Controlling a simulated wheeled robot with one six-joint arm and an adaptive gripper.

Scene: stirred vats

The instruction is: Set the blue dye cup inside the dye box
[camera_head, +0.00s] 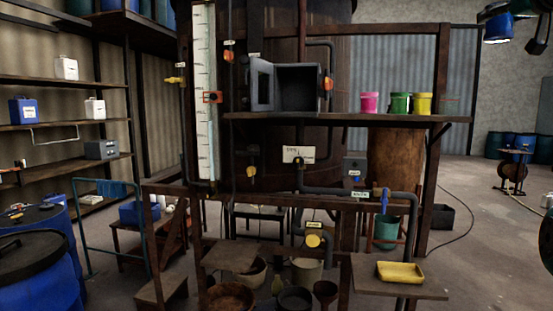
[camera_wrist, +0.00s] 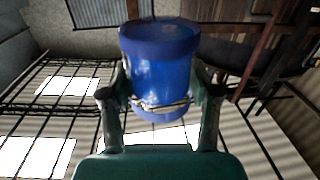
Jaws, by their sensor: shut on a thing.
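The blue dye cup (camera_wrist: 160,65) is held between the two fingers of my gripper (camera_wrist: 160,105) in the wrist view. The fingers press on its sides, and its wide rim points away from the palm. In the head view, the blue cup (camera_head: 497,28) shows at the top right edge with my gripper (camera_head: 494,14) and part of my arm. It is far to the right of the dye box and apart from it. The grey dye box (camera_head: 298,88) stands on the wooden shelf. Its front is open, its door swung to the left, and its visible inside looks empty.
Pink (camera_head: 370,103), green (camera_head: 400,103) and yellow (camera_head: 423,103) cups stand on the shelf (camera_head: 345,119) right of the box. An orange-handled valve (camera_head: 328,86) sits by the box's right side. A post (camera_head: 440,75) rises at the shelf's right end. A yellow tray (camera_head: 400,272) lies lower down.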

